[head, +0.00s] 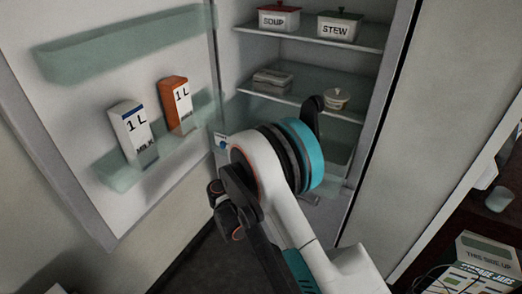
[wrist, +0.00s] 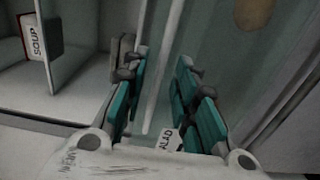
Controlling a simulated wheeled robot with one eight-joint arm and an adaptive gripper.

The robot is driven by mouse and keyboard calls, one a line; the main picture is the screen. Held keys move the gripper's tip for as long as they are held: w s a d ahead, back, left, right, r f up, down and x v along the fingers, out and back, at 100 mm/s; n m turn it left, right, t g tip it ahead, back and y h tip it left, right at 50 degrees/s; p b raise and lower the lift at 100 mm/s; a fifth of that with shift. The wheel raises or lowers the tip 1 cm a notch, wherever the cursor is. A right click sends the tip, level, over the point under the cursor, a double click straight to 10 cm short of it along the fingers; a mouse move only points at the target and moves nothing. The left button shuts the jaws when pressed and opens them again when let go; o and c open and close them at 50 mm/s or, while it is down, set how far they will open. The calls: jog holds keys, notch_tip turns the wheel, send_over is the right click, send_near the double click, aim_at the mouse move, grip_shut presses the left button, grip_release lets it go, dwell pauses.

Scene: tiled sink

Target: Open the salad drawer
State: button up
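The salad drawer is a translucent greenish bin low in the open fridge, and its right part (head: 340,150) shows behind my arm in the head view. In the wrist view its white label (wrist: 167,141), partly covered by a finger, reads "ALAD". My gripper (wrist: 162,60) has its two teal-padded fingers apart, with a pale bar or edge running through the view between them. I cannot tell whether the fingers touch that bar. In the head view my arm hides the fingertips and most of the drawer front.
The fridge door (head: 60,110) stands open at left, with a milk carton (head: 131,130) and an orange carton (head: 176,104). Soup (head: 278,19) and stew (head: 340,26) containers sit on the upper shelf. A small pot (head: 336,98) and a dish (head: 272,78) sit below.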

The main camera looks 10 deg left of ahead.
jog(key=v, duration=1.1)
jog(key=shift+s, duration=0.35)
jog(key=shift+a, duration=0.1)
